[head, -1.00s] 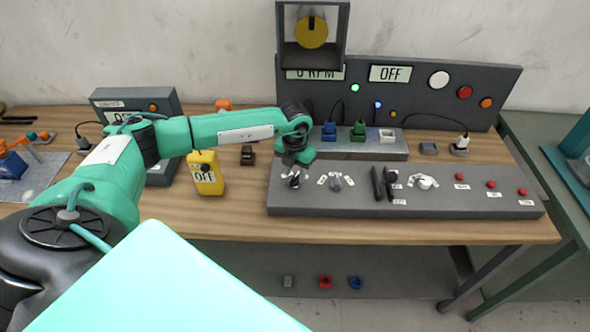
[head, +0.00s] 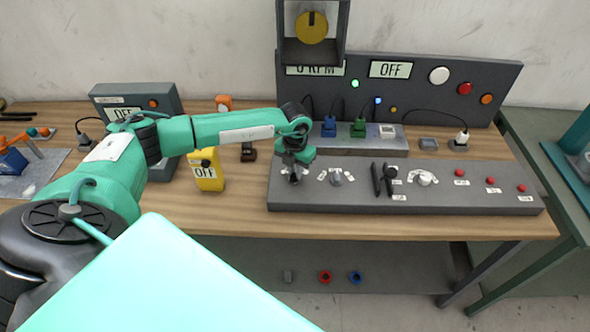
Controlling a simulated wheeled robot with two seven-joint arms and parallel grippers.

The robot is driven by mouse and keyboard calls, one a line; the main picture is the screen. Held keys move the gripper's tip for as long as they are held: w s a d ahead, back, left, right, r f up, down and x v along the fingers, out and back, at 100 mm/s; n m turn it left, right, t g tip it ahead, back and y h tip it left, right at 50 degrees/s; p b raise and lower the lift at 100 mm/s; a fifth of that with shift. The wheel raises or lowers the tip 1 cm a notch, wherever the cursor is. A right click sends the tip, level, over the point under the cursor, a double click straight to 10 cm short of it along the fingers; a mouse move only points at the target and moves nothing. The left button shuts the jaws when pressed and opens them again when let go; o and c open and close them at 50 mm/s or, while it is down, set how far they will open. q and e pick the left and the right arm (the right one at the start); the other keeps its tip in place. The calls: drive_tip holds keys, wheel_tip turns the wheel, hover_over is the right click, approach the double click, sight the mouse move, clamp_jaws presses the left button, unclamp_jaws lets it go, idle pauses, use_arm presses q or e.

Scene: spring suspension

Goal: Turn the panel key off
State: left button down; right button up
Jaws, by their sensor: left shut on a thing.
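The grey control panel (head: 320,199) lies along the front of the bench, with a row of switches and knobs. My left gripper (head: 293,173) points down at the panel's left end and is shut on the control there, which I take to be the panel key; its fingers mostly hide it. A white label plate shows under the fingertips. Right of it are a grey knob (head: 337,178) with small labels, black levers (head: 382,180) and a white knob (head: 425,178). My right gripper is not in view.
Red buttons (head: 490,180) line the panel's right part. A yellow meter (head: 206,172) reading OFF stands left of the panel, below my left forearm. Bare wood (head: 230,215) lies in front.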

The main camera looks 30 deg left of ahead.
use_arm(q)
drive_tip(key=shift+f+n+b, duration=0.1)
drive_tip(key=shift+n+b, duration=0.55)
drive_tip(key=shift+n, duration=0.55)
drive_tip(key=n+b, duration=0.1)
drive_tip(key=n, duration=0.2)
drive_tip(key=shift+a+n, duration=0.1)
drive_tip(key=shift+n, duration=0.2)
drive_tip(key=n+b, duration=0.1)
drive_tip(key=n, duration=0.2)
drive_tip(key=shift+b, duration=0.3)
drive_tip(key=shift+a+n, duration=0.1)
drive_tip(key=shift+n, duration=1.2)
drive_tip(key=shift+r, duration=0.2)
drive_tip(key=c, duration=1.4)
unclamp_jaws()
drive_tip(key=shift+f, duration=0.1)
